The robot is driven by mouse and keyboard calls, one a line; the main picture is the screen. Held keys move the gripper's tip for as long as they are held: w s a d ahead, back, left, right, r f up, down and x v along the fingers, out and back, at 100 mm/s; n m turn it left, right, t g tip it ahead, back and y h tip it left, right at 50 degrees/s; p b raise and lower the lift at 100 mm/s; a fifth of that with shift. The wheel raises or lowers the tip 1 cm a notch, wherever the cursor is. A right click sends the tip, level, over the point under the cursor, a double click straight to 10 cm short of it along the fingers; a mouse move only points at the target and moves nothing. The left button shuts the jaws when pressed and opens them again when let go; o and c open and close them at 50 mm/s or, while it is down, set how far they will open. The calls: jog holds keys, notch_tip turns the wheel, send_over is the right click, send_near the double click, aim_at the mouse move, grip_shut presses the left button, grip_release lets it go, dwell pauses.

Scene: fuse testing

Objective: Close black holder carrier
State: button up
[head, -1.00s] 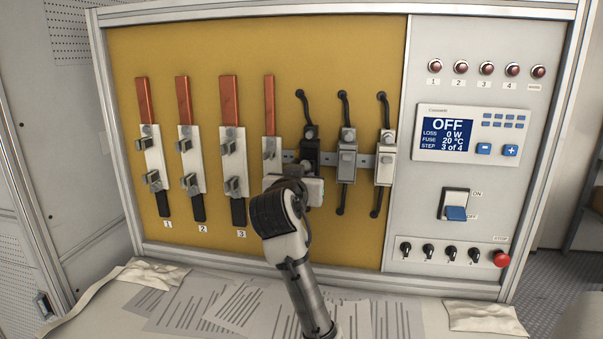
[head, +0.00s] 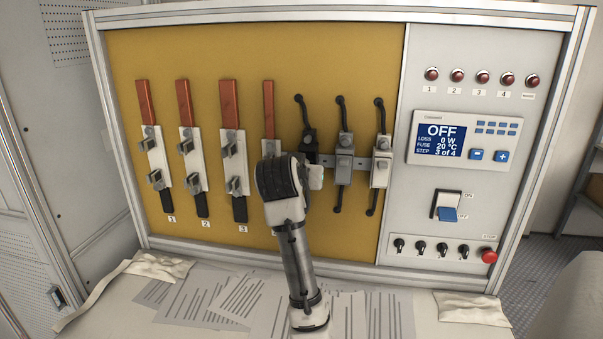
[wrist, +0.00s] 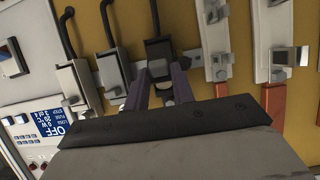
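The black holder (head: 309,142) is mounted on the yellow board, right of the fourth red-and-white strip holder. Its lower part is hidden behind my arm in the head view. In the wrist view the black holder (wrist: 158,49) shows its dark body, a light metal piece and a black wire. My gripper (wrist: 161,78) has its two purple-grey fingers apart, one on each side of the holder's near end. A small round light part shows between them. Whether the fingers touch the holder, and whether its carrier is open, I cannot tell. In the head view the fingers are hidden.
Several strip holders (head: 233,165) stand to the left. The control panel (head: 465,140) reads OFF. Papers (head: 240,300) lie on the table below.

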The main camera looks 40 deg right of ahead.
jog(key=o, duration=0.3)
jog(key=p+v, duration=0.3)
jog(key=v, duration=1)
jog(key=shift+s+a, duration=0.2)
jog(key=shift+s, duration=0.1)
